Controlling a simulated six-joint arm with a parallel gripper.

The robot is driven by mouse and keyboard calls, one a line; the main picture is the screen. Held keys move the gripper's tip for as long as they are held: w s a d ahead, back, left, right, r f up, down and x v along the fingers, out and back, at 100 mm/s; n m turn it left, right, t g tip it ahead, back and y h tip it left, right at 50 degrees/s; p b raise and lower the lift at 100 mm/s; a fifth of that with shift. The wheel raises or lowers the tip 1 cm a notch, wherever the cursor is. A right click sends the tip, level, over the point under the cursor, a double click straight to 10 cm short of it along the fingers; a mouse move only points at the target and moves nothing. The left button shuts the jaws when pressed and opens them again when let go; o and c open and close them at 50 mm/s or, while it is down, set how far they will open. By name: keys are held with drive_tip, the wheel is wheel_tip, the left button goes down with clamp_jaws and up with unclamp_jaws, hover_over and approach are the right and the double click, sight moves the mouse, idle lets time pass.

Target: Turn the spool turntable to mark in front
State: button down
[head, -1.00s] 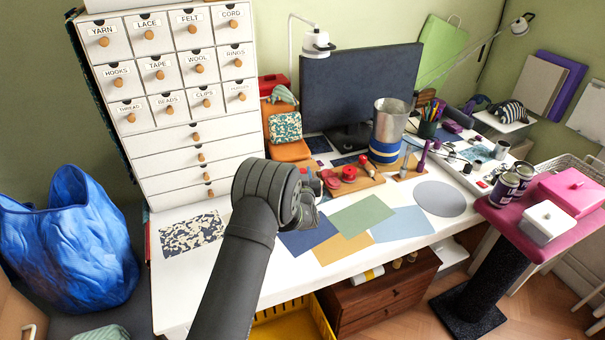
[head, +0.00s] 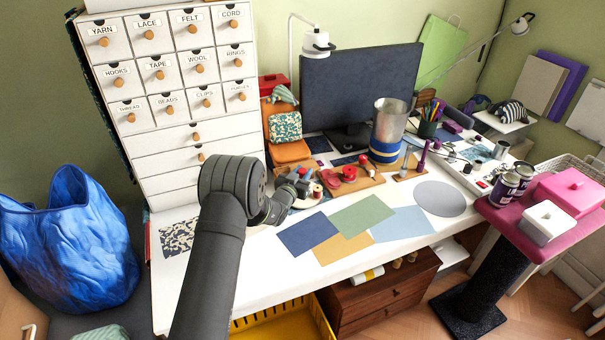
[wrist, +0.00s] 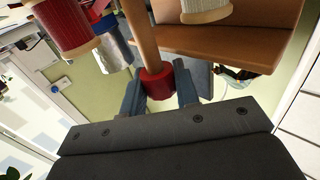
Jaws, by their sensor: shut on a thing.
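The spool turntable (head: 304,202) shows in the head view as a pale disc on the white desk, partly behind my arm. A red spool (head: 317,191) stands on it. My gripper (head: 299,186) is at the turntable's left side. In the wrist view my gripper (wrist: 158,88) has its blue-grey fingers on both sides of a red piece (wrist: 157,84) at the end of a wooden post (wrist: 141,36), shut on it. I cannot make out the mark.
A wooden board with red items (head: 349,174) lies right of the turntable. Coloured sheets (head: 362,214) lie flat in front and to the right. A white drawer cabinet (head: 185,140) stands behind my arm at the left. A monitor (head: 360,85) stands at the back.

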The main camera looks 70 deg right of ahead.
drive_tip(key=shift+r+m+g, duration=0.1)
drive_tip(key=shift+m+g, duration=0.5)
drive_tip(key=shift+g, duration=0.4)
drive_tip(key=c, duration=1.1)
unclamp_jaws()
drive_tip(key=a, duration=0.5)
drive_tip(key=w+a, duration=0.1)
drive_tip(key=a, duration=0.5)
drive_tip(key=w+a, duration=0.1)
drive_tip(key=a, duration=0.5)
drive_tip(key=shift+w+a, duration=0.1)
drive_tip(key=shift+w, duration=0.1)
